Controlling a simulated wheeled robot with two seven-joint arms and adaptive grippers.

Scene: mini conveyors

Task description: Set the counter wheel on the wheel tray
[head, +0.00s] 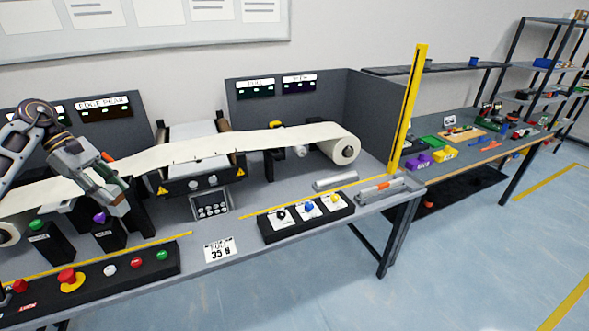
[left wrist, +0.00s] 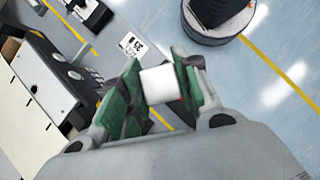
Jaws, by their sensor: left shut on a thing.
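My left gripper (head: 112,188) hangs over the left part of the bench, by the purple knob, with its fingers pointing down. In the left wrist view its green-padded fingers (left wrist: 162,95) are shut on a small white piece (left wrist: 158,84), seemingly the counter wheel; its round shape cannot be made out. The piece is hidden in the head view. A shallow grey tray (head: 399,187) with an orange item sits at the bench's right front corner, far right of the gripper. It may be the wheel tray; no label shows. My right gripper is not in view.
A white belt (head: 215,148) runs across the bench behind the gripper to a roll (head: 345,150). A purple-knobbed post (head: 102,232) and green-buttoned post (head: 45,240) stand close by. A button panel (head: 120,268), knob box (head: 308,218) and yellow upright (head: 408,110) line the bench.

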